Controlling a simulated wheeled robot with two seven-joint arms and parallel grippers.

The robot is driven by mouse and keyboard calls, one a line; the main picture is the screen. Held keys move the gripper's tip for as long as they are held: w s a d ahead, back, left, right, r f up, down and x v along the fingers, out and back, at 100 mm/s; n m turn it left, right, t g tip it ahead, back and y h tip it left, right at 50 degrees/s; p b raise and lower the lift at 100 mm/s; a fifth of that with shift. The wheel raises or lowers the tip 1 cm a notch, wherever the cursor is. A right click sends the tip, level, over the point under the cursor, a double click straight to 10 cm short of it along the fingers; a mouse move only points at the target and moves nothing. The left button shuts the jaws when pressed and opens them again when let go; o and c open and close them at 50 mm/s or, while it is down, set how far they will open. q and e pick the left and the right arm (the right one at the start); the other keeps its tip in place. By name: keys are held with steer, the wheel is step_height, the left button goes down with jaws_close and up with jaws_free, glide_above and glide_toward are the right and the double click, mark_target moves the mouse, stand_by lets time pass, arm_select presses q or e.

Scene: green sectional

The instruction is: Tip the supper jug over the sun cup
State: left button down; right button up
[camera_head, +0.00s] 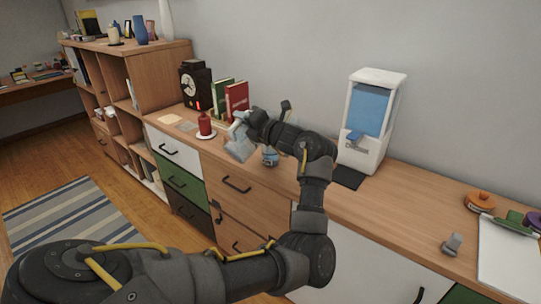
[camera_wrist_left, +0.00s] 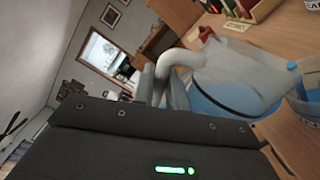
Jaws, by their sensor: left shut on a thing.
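The jug (camera_head: 240,146), pale grey-white and blue, is held above the long wooden cabinet and looks tilted. My left gripper (camera_head: 243,122) is shut on its handle; in the left wrist view the handle (camera_wrist_left: 180,62) runs between the fingers and the jug's body (camera_wrist_left: 232,75) fills the right side. A small blue-and-white cup (camera_head: 270,157) stands on the cabinet just right of the jug, partly hidden by my arm. A cup (camera_wrist_left: 308,100) also shows at the right edge of the left wrist view, close by the jug. I cannot read a sun mark on it. My right gripper is out of view.
A red bottle (camera_head: 205,125) on a white saucer, books (camera_head: 236,98) and a black clock box (camera_head: 195,84) stand left of the jug. A white dispenser (camera_head: 371,120) stands to the right. The cabinet top (camera_head: 415,190) beyond it is partly clear.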

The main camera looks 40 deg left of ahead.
arm_select(q)
steer(key=shift+w+r+m, duration=0.25)
steer(key=shift+r+m, duration=0.05)
steer(key=shift+r, duration=0.05)
stand_by(0.8)
steer(key=shift+w+r, duration=0.1)
steer(key=shift+w+r+m, duration=0.25)
steer(key=shift+w+m, duration=0.05)
steer(key=shift+m, duration=0.2)
stand_by(0.8)
steer(key=s+f+n+b, duration=0.2)
steer(key=n+b, duration=0.1)
steer(key=b, duration=0.4)
steer(key=shift+s+f, duration=0.1)
steer(key=shift+f, duration=0.3)
steer(key=shift+s, duration=0.15)
steer(key=shift+s+r+n, duration=0.1)
steer(key=shift+r+n, duration=0.05)
steer(key=shift+n, duration=0.15)
steer(key=shift+r, duration=0.1)
